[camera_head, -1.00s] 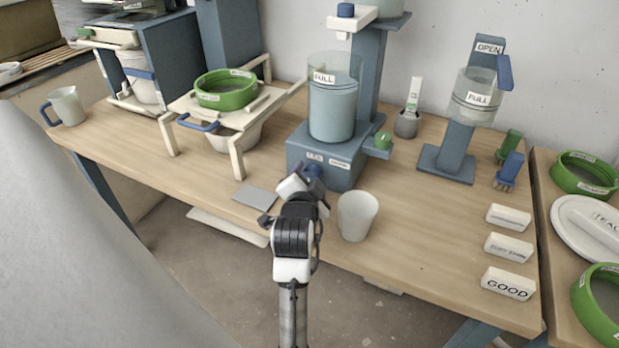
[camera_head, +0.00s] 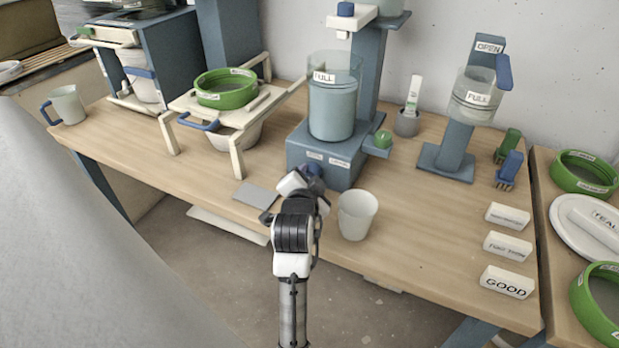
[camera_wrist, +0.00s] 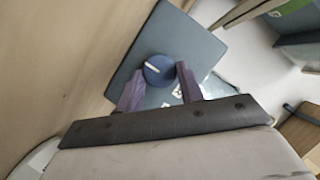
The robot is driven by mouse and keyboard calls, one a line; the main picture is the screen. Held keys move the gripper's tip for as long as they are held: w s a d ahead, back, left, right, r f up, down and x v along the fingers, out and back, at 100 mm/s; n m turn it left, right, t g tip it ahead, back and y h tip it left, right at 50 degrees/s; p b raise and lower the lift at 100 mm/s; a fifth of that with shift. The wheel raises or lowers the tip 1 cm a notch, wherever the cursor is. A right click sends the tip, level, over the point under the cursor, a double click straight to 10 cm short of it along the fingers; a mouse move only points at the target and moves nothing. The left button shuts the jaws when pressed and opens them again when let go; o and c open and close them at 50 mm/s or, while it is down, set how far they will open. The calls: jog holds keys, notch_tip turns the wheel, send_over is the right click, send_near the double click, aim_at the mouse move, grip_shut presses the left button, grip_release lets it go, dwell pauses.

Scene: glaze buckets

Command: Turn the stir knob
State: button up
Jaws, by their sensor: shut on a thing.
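The stir knob is a round blue knob with a white pointer line, seen in the wrist view (camera_wrist: 158,70) on the face of a blue-grey machine base (camera_wrist: 195,45). My gripper (camera_wrist: 160,85) has its two purple fingers on either side of the knob and is shut on it. The pointer line is slanted in the wrist view. In the head view the knob (camera_head: 312,169) is mostly hidden behind my gripper at the front of the machine base (camera_head: 335,158). A clear container marked FULL (camera_head: 333,100) stands on the base.
A pale cup (camera_head: 357,215) stands right of my wrist on the table. A grey flat plate (camera_head: 256,195) lies to the left. A green knob (camera_head: 383,139) sits on the machine's right side.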

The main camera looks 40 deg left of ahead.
jog(key=shift+r, duration=0.1)
jog(key=shift+r+n+h+p, duration=0.2)
jog(key=shift+n+h+p, duration=0.3)
jog(key=shift+n+p, duration=0.45)
jog(key=n+h+p, duration=0.1)
jog(key=n+p, duration=0.1)
jog(key=p, duration=0.1)
jog(key=shift+a+h, duration=0.2)
jog(key=shift+h, duration=0.2)
jog(key=n+h+p, duration=0.1)
jog(key=n+p, duration=0.1)
jog(key=n+h+p, duration=0.1)
jog(key=shift+s+a+n+h+p, duration=0.1)
jog(key=shift+a+n+h+p, duration=0.2)
jog(key=shift+n+h+p, duration=0.1)
jog(key=n+h, duration=0.1)
jog(key=n+t+h+p, duration=0.1)
jog(key=n+t+p, duration=0.1)
jog(key=n, duration=0.1)
jog(key=shift+a+f+h, duration=0.2)
jog(key=shift+a+h, duration=0.1)
jog(key=shift+h, duration=0.1)
jog(key=n, duration=0.1)
jog(key=n+t+h, duration=0.1)
jog(key=n, duration=0.1)
jog(key=n+p, duration=0.1)
jog(key=shift+s+a+f+n+t+h, duration=0.1)
jog(key=shift+a+f+n+t+h, duration=0.05)
jog(key=shift+f+n+t+h, duration=0.2)
jog(key=shift+h, duration=0.25)
